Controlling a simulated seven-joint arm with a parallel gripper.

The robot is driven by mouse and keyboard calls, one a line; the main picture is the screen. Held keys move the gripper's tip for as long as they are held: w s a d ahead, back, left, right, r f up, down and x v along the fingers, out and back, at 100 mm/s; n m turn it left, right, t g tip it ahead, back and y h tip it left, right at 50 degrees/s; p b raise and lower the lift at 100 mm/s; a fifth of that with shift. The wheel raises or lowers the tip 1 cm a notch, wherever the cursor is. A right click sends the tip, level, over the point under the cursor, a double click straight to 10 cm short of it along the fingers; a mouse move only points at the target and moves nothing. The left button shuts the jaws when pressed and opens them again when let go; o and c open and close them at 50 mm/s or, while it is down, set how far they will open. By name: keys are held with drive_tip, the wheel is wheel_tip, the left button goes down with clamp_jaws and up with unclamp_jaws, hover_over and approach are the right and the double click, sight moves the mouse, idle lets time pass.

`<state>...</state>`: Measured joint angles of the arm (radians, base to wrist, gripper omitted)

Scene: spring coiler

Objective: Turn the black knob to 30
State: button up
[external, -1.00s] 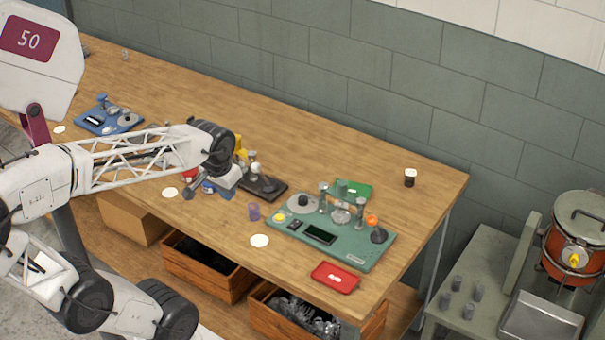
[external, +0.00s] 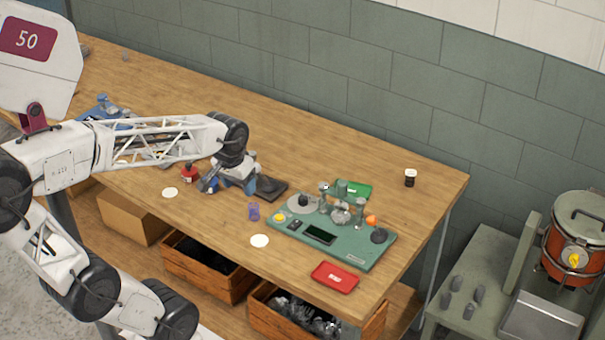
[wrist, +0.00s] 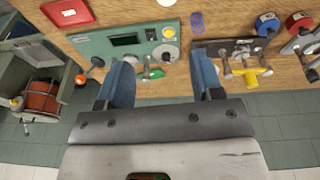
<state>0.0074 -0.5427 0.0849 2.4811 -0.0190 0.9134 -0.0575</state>
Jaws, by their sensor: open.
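A green panel (external: 362,256) lies on the workbench, and it also shows in the wrist view (wrist: 90,45). A black knob (external: 303,200) sits on a pale round dial at its left end; the dial shows in the wrist view (wrist: 165,54). The dial's numbers are too small to read. My gripper (external: 229,190) is left of the panel, above the bench and apart from both knobs. Its blue fingers are spread and empty in the wrist view (wrist: 161,58).
A red tray (external: 335,277) and a white disc (external: 260,240) lie before the panel. A purple cup (external: 254,212) stands left of it. A green tray (external: 353,188) and posts are at its back. A dark board (external: 271,189) lies near my gripper. The bench's back right is mostly clear.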

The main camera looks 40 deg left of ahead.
drive_tip(key=w+f+n+g, duration=0.1)
drive_tip(key=w+f+n, duration=0.3)
drive_tip(key=w, duration=1.1)
drive_tip(key=n+g, duration=0.1)
drive_tip(key=n, duration=0.1)
hover_over(302, 195)
drive_tip(key=f, duration=0.7)
drive_tip(key=s+f, duration=0.1)
drive_tip(key=f, duration=0.2)
drive_tip(key=shift+a+f, duration=0.15)
drive_tip(key=shift+f, duration=0.05)
drive_tip(key=shift+w+f, duration=0.4)
drive_tip(key=shift+w, duration=0.05)
drive_tip(key=shift+f, duration=0.1)
drive_tip(key=shift+w+d+f, duration=0.1)
drive_tip(key=shift+f, duration=1.8)
drive_tip(key=shift+d+f, duration=0.1)
drive_tip(key=shift+f, duration=1.75)
drive_tip(key=c, duration=0.9)
drive_tip(key=shift+c, duration=0.2)
